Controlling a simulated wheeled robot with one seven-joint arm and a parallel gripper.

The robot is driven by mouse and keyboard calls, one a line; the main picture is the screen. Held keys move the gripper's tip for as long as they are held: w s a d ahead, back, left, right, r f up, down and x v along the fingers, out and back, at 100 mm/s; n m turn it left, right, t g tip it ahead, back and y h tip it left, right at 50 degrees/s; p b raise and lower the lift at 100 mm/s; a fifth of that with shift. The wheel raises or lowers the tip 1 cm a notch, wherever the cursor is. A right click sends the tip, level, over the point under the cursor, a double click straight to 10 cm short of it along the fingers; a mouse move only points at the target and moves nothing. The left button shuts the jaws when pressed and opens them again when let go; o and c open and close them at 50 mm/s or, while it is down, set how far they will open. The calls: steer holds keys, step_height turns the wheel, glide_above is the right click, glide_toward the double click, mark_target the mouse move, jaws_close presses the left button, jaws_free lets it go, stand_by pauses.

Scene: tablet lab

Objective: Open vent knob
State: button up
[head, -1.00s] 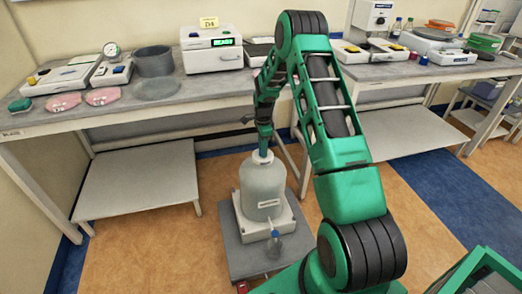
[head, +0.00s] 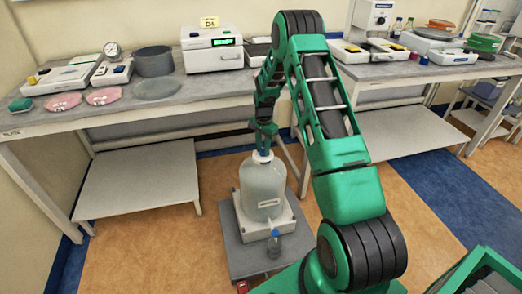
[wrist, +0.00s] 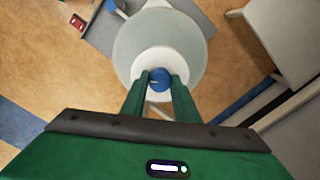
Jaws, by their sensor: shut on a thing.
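A translucent carboy (head: 262,188) with a white cap stands upright on a pale block on a grey platform. The blue vent knob (wrist: 160,79) is on top of the white cap (wrist: 160,60) in the wrist view. My gripper (wrist: 158,80) points down over the cap, with its green fingers on either side of the knob, shut on it. In the head view my gripper (head: 263,148) is at the carboy's top, and the knob is mostly hidden by the fingers. The knob still sits at the cap; how far it is turned cannot be told.
A blue-handled spigot (head: 275,234) is low on the carboy's front. The grey platform (head: 240,255) stands on the floor. A bench (head: 60,120) with instruments and a lower shelf (head: 140,185) are behind and to the left. A green crate (head: 485,268) is at lower right.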

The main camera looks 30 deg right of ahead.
mark_target(262, 150)
steer(key=n, duration=0.5)
steer(key=shift+w+r+n, duration=0.2)
steer(key=shift+w+n, duration=0.1)
steer(key=shift+w, duration=0.1)
steer(key=n, duration=0.5)
steer(key=shift+n, duration=0.3)
steer(key=o, duration=1)
steer(key=shift+c, duration=0.2)
steer(key=shift+o, duration=0.5)
steer(key=shift+s+f, duration=0.15)
steer(key=shift+s, duration=0.05)
step_height(262, 150, up, 11)
steer(key=shift+f, duration=0.1)
